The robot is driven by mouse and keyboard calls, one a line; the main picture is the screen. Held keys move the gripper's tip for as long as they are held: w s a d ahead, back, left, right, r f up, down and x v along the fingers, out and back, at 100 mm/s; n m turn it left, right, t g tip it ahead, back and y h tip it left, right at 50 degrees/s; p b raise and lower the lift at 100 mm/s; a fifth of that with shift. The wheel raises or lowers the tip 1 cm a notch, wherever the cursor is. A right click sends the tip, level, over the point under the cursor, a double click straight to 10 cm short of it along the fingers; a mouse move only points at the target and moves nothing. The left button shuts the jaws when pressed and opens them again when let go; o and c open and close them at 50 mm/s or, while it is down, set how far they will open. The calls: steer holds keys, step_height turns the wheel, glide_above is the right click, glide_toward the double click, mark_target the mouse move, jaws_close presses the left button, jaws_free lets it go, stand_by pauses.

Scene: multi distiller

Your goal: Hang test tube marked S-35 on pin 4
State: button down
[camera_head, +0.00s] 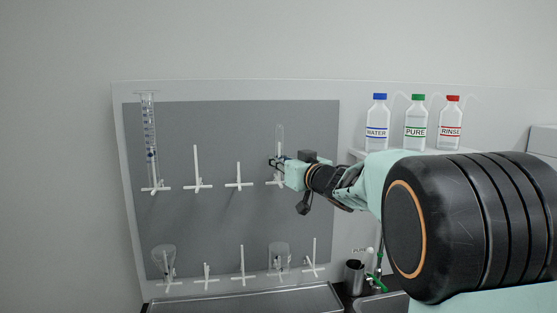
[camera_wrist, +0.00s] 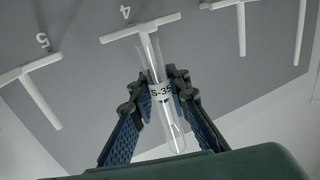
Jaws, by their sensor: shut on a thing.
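The clear test tube marked S-35 (camera_wrist: 167,112) is mouth-down, with its rounded end uppermost in the head view (camera_head: 280,137). My gripper (camera_wrist: 158,84) is shut on it around the white label. In the head view my gripper (camera_head: 277,164) is at the right side of the grey panel. Pin 4 (camera_wrist: 119,34) is a white T-shaped peg under the painted 4. The tube's mouth is at pin 4's crossbar, and the white stem seems to show inside the tube. In the head view, my gripper partly hides pin 4 (camera_head: 273,183).
Other white pins line the panel (camera_head: 220,220) in two rows. A graduated cylinder (camera_head: 149,130) hangs upper left; a flask (camera_head: 164,260) and a beaker (camera_head: 279,256) hang below. WATER (camera_head: 376,122), PURE (camera_head: 415,122) and RINSE (camera_head: 450,122) bottles stand at right. A sink tray (camera_head: 250,302) lies below.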

steer(key=shift+f, duration=0.35)
steer(key=c, duration=1.8)
jaws_free()
steer(key=shift+o, duration=0.2)
steer(key=v, duration=1.2)
steer(key=shift+d+r, duration=0.1)
